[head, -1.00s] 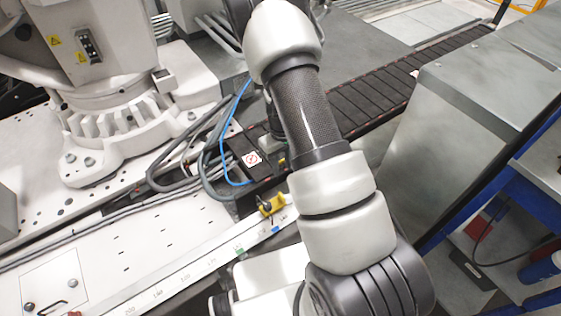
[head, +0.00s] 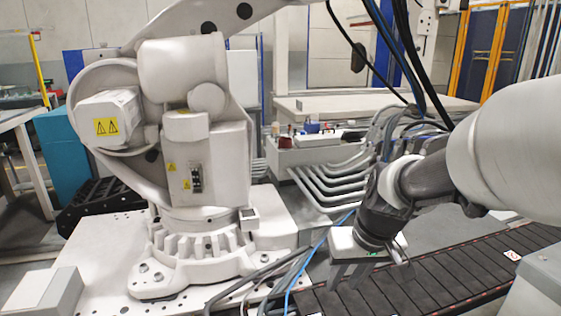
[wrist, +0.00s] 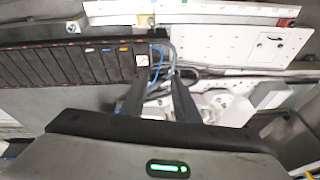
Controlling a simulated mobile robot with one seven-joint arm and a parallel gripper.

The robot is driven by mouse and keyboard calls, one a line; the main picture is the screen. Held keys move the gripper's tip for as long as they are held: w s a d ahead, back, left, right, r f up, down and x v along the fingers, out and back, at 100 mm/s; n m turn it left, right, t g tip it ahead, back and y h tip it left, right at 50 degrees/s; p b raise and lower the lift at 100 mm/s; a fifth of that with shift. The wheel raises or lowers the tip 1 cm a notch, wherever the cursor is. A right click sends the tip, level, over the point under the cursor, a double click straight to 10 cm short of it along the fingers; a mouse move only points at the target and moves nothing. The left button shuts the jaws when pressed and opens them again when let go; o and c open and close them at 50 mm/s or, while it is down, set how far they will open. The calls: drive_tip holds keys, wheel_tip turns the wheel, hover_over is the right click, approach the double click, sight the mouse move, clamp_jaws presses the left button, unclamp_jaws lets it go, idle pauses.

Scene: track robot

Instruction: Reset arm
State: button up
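My arm comes in from the right side of the head view. My gripper (head: 347,272) hangs below its end with the fingers pointing down, in front of the dark segmented track. In the wrist view my gripper (wrist: 158,88) shows two dark fingers with a clear gap between them. Nothing shows held between them. A green light glows on the hand at the bottom of the wrist view.
A large white industrial robot (head: 195,150) stands on a white base plate at the left. The dark track (head: 440,275) runs across the lower right. Cables (head: 262,272) lie beside the base. A grey cabinet (head: 540,285) stands at the lower right edge.

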drive_tip(key=s+r+m+t+h, duration=0.1)
drive_tip(key=s+r, duration=0.3)
drive_tip(key=s, duration=0.3)
drive_tip(key=s+r+t+h, duration=0.1)
drive_tip(key=s+r, duration=0.4)
drive_tip(key=s, duration=0.1)
wheel_tip(320, 180, up, 20)
drive_tip(key=d+p, duration=0.1)
drive_tip(key=p, duration=1.9)
drive_tip(key=shift+s+r+p, duration=0.2)
drive_tip(key=shift+s+p, duration=0.2)
